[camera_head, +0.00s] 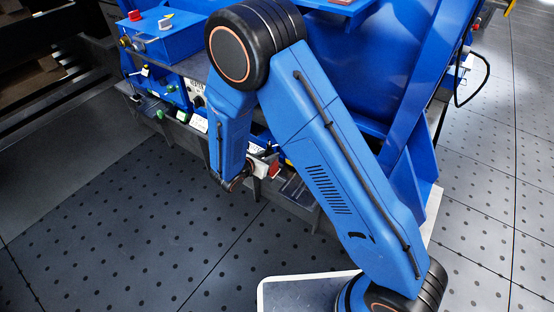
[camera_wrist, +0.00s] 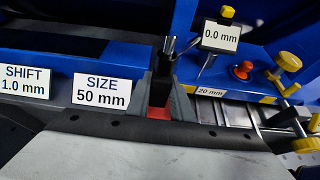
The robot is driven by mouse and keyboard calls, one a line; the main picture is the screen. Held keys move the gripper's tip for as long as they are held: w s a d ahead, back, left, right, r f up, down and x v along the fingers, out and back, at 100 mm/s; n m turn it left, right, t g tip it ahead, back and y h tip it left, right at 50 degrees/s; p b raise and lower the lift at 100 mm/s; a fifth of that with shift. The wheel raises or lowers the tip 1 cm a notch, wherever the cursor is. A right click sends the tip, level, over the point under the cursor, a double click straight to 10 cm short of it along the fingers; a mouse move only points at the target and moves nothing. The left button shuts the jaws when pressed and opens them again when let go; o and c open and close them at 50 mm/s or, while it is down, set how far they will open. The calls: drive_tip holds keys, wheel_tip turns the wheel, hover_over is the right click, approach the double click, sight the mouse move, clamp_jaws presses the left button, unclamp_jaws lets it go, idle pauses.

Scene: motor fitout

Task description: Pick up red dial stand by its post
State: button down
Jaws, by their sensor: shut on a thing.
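In the wrist view, my gripper (camera_wrist: 164,92) has its grey fingers closed around a dark upright post (camera_wrist: 163,66). A patch of red (camera_wrist: 158,113), apparently part of the red dial stand, shows low between the fingers. Most of the stand is hidden by the fingers and the dark edge in front. In the head view, my gripper (camera_head: 262,163) is at the front edge of the blue machine, partly hidden by my arm. A small red part (camera_head: 274,166) shows beside it. I cannot tell whether the stand touches the surface below.
Labels reading "SIZE 50 mm" (camera_wrist: 101,92) and "SHIFT 1.0 mm" (camera_wrist: 24,82) are left of the gripper. A "0.0 mm" display (camera_wrist: 221,36), a red knob (camera_wrist: 243,69) and yellow knobs (camera_wrist: 288,62) stand close on the right. A blue control box (camera_head: 165,37) sits at upper left.

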drive_tip(key=shift+r, duration=0.3)
drive_tip(key=shift+r, duration=0.35)
drive_tip(key=shift+r, duration=0.35)
drive_tip(key=s+a, duration=0.5)
drive_tip(key=s, duration=0.1)
drive_tip(key=shift+s, duration=0.15)
idle(1.4)
drive_tip(key=shift+s+r, duration=0.1)
drive_tip(key=shift+r, duration=0.05)
drive_tip(key=shift+s+a+r, duration=0.6)
drive_tip(key=shift+s+r, duration=0.15)
drive_tip(key=shift+r, duration=0.2)
drive_tip(key=shift+s+a+r, duration=0.6)
drive_tip(key=shift+s+r, duration=0.15)
drive_tip(key=shift+r, duration=0.2)
